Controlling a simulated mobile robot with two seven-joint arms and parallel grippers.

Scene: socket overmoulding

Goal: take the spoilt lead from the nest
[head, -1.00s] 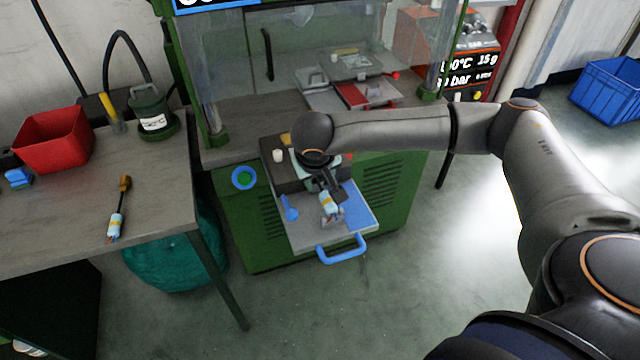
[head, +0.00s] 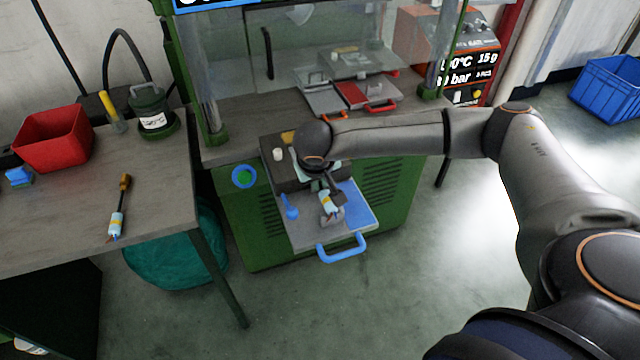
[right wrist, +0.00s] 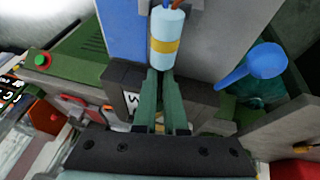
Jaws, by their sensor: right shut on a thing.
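The lead (head: 327,204) has a pale blue body with a yellow band. It is at the pulled-out tray (head: 303,232) on the front of the green machine. My right gripper (head: 334,196) is shut on it. In the right wrist view the green fingers (right wrist: 166,88) meet at the near end of the lead (right wrist: 166,30), and coloured wires leave its far end. The nest under the lead is mostly hidden, and I cannot tell whether the lead still touches it. My left gripper is not in view.
The tray has a grey half, a blue half, a blue knob (head: 290,208) and a blue front handle (head: 341,248). A similar lead (head: 116,222) lies on the left table, with a red bin (head: 54,140) behind it. A blue crate (head: 607,88) stands at the right.

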